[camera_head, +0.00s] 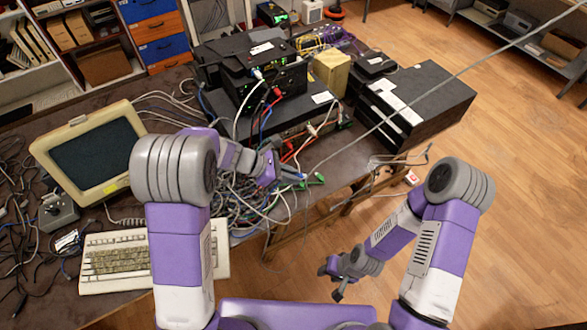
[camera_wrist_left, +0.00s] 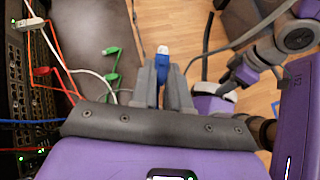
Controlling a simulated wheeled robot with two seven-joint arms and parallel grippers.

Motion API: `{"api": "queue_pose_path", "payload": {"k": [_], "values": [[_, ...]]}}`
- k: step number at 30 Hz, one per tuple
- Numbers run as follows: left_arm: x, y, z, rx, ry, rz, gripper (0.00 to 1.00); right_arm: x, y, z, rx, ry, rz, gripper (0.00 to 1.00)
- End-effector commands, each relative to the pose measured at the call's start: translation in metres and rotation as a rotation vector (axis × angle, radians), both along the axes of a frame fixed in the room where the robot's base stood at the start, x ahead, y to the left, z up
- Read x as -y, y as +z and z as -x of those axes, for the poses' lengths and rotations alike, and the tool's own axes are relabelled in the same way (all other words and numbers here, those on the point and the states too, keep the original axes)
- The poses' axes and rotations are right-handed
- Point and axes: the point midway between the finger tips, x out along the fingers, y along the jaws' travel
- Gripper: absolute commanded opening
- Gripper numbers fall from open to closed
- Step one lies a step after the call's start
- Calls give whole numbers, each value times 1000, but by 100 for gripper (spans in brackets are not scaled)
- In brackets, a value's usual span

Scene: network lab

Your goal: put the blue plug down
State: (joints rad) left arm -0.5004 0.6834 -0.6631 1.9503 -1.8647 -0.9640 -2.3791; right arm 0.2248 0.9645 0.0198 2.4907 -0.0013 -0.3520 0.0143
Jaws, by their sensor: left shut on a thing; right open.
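The blue plug (camera_wrist_left: 162,62) has a pale tip and sits between the two grey fingers of my left gripper (camera_wrist_left: 163,85) in the left wrist view. The fingers are shut on it and its tip points away from the wrist. In the head view my left gripper (camera_head: 288,177) is at the table's front edge, beside the cable tangle; the plug is too small there to make out clearly. My right gripper (camera_head: 331,282) is open and empty, low over the floor in front of the table.
Green plugs (camera_wrist_left: 111,50) lie left of my left gripper. A switch rack (camera_wrist_left: 17,85) with red, white and blue cables stands further left. The table (camera_head: 345,165) holds a cable tangle (camera_head: 250,200), a keyboard (camera_head: 105,262), a monitor (camera_head: 92,155) and a black case (camera_head: 425,100).

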Motion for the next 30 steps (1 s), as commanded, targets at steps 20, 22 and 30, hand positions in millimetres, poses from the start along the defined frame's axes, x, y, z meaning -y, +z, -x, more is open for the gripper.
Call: {"api": "queue_pose_path", "payload": {"k": [20, 22, 30], "values": [[6, -10, -11, -1, 87, -4, 0, 0, 0, 0, 0, 0, 0, 43], [4, -11, -18, -2, 197, -3, 0, 0, 0, 0, 0, 0, 0, 43], [-27, -20, -34, -4, 611, -7, 0, 0, 0, 0, 0, 0, 0, 43]]}}
